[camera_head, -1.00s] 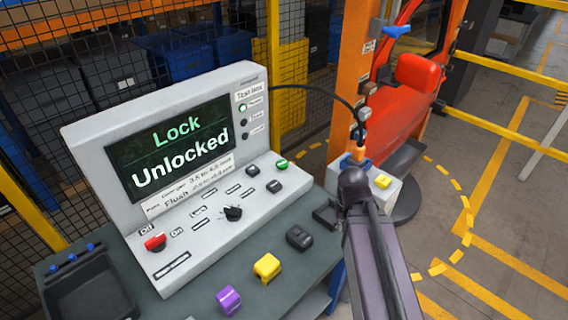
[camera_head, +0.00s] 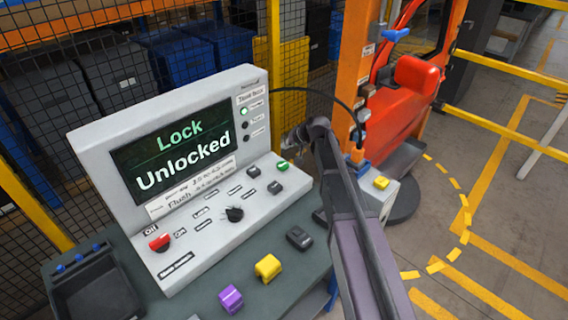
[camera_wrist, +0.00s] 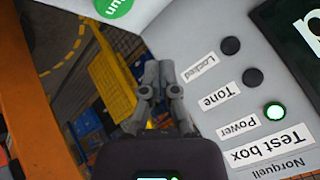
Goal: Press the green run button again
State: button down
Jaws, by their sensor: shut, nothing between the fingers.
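The green run button (camera_head: 282,166) sits at the upper right of the test box's sloped panel. In the wrist view the green run button (camera_wrist: 112,8) shows at the top edge, partly cut off, with "Run" upside down. My gripper (camera_head: 293,139) is shut and empty. It is above and just beyond the button, apart from it in the picture. In the wrist view my gripper (camera_wrist: 160,68) points up, with its fingertips below and right of the button. The test box screen (camera_head: 185,150) reads "Lock Unlocked".
A red switch (camera_head: 159,241), a black knob (camera_head: 234,214) and dark buttons share the panel. Yellow (camera_head: 267,267) and purple (camera_head: 230,299) blocks and a black tray (camera_head: 92,290) are on the bench. The power lamp (camera_wrist: 275,111) is lit green. An orange door frame stands beyond.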

aim_at(279, 163)
jog(key=shift+w+a+r+y, duration=0.2)
jog(key=shift+w+a, duration=0.1)
jog(key=shift+w, duration=0.2)
jog(key=shift+w+a+r+y, duration=0.1)
jog(key=shift+w+a+r, duration=0.15)
jog(key=shift+w, duration=0.2)
jog(key=shift+f, duration=0.15)
notch_tip(279, 163, down, 9)
jog(key=b, duration=0.8)
jog(key=shift+r+b, duration=0.2)
jog(key=shift+b, duration=0.15)
jog(key=shift+f+b, duration=0.9)
dwell(1.9)
jog(key=shift+r, duration=0.2)
jog(key=shift+r+p, duration=0.75)
jog(key=shift+p, duration=0.15)
jog(key=shift+r+p, duration=2.5)
jog(key=shift+p, duration=0.05)
